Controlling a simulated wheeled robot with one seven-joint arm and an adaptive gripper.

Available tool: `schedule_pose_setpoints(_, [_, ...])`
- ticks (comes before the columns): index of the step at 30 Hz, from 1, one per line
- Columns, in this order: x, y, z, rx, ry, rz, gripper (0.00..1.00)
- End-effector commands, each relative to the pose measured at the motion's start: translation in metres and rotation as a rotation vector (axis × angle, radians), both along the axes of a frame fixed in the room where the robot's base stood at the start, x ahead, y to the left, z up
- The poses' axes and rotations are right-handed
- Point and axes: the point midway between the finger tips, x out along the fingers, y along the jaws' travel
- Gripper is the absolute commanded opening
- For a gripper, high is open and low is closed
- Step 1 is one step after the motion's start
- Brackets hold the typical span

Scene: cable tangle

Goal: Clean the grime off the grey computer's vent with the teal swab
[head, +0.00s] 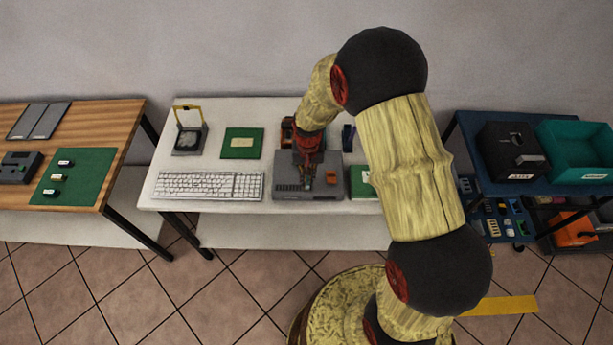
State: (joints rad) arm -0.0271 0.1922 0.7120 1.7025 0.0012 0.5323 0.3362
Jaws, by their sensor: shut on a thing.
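The grey computer (340,190) sits on the white table, to the right of the keyboard. A row of dark vent slots (290,187) shows along its front left part. Any grime on them is too small to make out. My gripper (308,182) points down over the computer, just right of those slots, and is shut on a thin thing that I take to be the teal swab. The swab itself is mostly hidden by the fingers and too small to see clearly. I cannot tell whether its tip touches the computer.
A white keyboard (208,186), a green board (242,143) and a stand with a raised frame (188,138) are to the left. A green item (361,183) lies close on the right, partly behind my arm. A teal bin (577,150) and black box (511,150) stand on the blue table.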

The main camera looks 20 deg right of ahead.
Motion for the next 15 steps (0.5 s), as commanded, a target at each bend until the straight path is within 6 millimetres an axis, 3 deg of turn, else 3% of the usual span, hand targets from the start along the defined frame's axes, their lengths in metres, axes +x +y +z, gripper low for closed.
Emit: schedule_pose_setpoints(15, [-0.008,-0.013,0.0,0.0,0.006,-0.001,0.0])
